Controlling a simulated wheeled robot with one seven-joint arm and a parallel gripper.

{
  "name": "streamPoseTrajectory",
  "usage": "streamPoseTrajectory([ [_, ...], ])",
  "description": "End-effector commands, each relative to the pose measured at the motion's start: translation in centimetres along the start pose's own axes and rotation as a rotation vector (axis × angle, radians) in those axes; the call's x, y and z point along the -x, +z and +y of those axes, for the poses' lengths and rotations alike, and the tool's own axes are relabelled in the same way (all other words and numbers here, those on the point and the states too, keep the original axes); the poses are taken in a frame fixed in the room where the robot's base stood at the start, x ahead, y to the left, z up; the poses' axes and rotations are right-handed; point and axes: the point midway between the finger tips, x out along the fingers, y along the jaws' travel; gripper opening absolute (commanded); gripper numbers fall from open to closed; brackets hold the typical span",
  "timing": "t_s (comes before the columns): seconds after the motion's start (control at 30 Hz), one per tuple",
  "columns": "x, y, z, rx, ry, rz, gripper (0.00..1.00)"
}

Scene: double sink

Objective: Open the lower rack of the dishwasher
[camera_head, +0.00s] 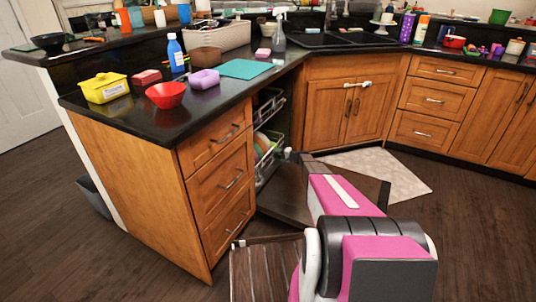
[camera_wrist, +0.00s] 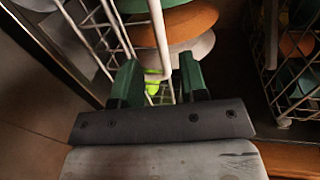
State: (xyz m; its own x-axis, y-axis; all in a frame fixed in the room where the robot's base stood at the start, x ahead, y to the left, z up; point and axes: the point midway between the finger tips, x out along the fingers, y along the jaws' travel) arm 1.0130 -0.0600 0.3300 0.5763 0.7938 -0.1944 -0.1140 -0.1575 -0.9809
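The dishwasher stands open under the counter, and its dark door (camera_head: 283,204) lies folded down. The lower rack (camera_head: 266,158) sits inside it and holds plates. In the wrist view, white rack wires (camera_wrist: 158,38) and orange and white plates (camera_wrist: 180,25) are just ahead of my gripper. My gripper (camera_wrist: 160,80) has its two green fingers apart, with a white rack bar in the gap between them. I cannot tell whether the fingers touch the bar. In the head view my arm hides most of the gripper, low beside the rack.
The upper rack (camera_head: 268,104) is above the lower one. A wooden drawer cabinet (camera_head: 222,175) stands left of the opening. Sink cabinet doors (camera_head: 345,112) are to the right, with a pale mat (camera_head: 385,170) before them. Another white wire rack (camera_wrist: 297,75) with dishes shows right in the wrist view.

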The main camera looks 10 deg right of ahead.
Motion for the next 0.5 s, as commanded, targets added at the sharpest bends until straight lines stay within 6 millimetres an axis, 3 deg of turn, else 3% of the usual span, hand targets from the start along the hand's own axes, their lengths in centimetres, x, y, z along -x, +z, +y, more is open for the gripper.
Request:
streamPoseTrajectory([
  [0.3,-5.8,-0.1,0.1,0.0,0.001,0.0,0.4],
  [0.5,-7.4,-0.1,0.0,0.0,0.001,0.0,0.4],
])
